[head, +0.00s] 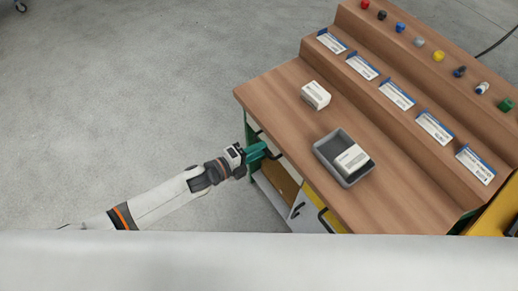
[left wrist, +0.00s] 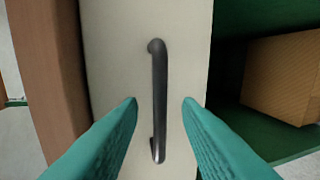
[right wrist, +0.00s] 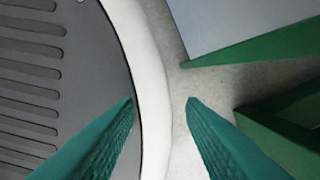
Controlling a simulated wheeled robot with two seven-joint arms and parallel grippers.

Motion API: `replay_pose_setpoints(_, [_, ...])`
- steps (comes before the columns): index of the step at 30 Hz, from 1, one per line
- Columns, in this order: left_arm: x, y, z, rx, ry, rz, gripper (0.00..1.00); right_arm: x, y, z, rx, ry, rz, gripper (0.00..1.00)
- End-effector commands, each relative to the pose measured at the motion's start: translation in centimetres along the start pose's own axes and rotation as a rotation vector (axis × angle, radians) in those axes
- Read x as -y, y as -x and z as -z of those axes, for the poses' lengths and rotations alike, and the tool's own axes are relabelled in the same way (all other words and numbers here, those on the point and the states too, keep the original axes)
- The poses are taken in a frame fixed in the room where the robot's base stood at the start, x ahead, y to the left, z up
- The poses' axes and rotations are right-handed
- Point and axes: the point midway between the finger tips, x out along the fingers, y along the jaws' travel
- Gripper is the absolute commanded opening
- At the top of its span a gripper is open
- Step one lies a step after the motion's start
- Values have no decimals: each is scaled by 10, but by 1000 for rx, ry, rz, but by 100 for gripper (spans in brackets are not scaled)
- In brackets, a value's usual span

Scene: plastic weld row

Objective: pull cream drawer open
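The cream drawer front (left wrist: 185,65) fills the middle of the left wrist view, with a dark bar handle (left wrist: 159,95) on it. My left gripper (left wrist: 160,105) is open, with its teal fingertips on either side of the handle and not closed on it. In the head view my left gripper (head: 258,153) is at the front edge of the workbench, by a dark handle; the drawer front is mostly hidden there under the bench top. My right gripper (right wrist: 160,102) is open and empty, low beside a white rounded edge; it is out of the head view.
The wooden workbench (head: 275,90) carries a grey tray (head: 323,152) with a white box in it, another white box (head: 316,95) and a row of labels. A yellow drawer (head: 313,198) and a cardboard box (left wrist: 285,75) are under the bench. Floor to the left is clear.

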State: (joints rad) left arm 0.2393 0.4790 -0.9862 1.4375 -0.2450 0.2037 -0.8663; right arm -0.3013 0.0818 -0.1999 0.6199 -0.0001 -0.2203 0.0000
Motion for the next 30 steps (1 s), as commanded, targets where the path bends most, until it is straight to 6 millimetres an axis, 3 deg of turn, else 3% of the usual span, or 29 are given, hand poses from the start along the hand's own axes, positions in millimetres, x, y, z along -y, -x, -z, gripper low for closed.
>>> replay_pose_setpoints(12, [0,-10,0,0,0,0,31,0,-1,0,0,0,0,36])
replay_pose_setpoints(18, [0,-10,0,0,0,0,0,0,-1,0,0,0,0,36])
replay_pose_setpoints(30, [1,-4,0,0,0,2,0,-2,1,-1,1,-1,-2,36])
